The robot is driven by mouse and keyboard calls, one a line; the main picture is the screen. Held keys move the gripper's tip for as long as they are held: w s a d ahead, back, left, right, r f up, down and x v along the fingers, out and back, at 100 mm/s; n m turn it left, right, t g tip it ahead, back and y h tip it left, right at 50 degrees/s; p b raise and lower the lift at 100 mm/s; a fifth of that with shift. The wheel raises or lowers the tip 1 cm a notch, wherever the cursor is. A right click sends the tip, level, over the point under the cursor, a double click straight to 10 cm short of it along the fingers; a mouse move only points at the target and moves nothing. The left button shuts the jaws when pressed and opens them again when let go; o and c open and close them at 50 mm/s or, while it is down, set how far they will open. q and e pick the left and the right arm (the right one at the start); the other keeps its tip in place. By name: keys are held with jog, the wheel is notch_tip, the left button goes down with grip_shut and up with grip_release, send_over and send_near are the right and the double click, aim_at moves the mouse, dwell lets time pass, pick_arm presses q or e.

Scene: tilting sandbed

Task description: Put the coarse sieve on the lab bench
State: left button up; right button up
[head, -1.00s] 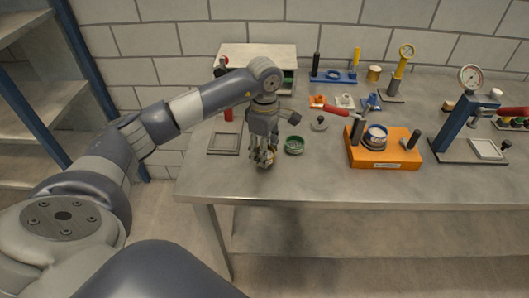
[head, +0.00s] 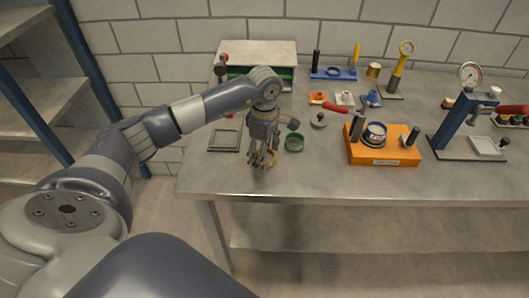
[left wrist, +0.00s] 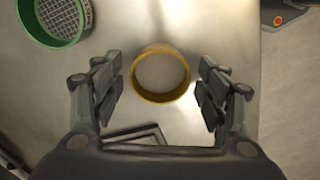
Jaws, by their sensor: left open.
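A yellow ring-shaped sieve (left wrist: 161,74) stands on the bench between the fingers of my left gripper (left wrist: 160,84). The gripper is open, with a visible gap on either side of the ring. In the head view the fingers (head: 262,160) partly hide the yellow ring (head: 271,157). A green-rimmed sieve with a wide mesh (left wrist: 57,18) lies at the upper left of the wrist view. It also shows in the head view (head: 294,144), just right of the gripper. Both rest on the grey lab bench (head: 320,185). I cannot tell the yellow ring's mesh. My right gripper is out of view.
A square dark frame (head: 224,139) lies left of the gripper. A white-topped box (head: 258,52) is behind. An orange fixture (head: 385,158) and a blue press (head: 455,128) stand to the right. The bench front is clear.

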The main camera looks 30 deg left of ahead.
pick_arm(q)
jog(key=shift+r, duration=0.3)
notch_tip(320, 180, up, 12)
jog(key=b, duration=0.3)
jog(key=shift+f, duration=0.15)
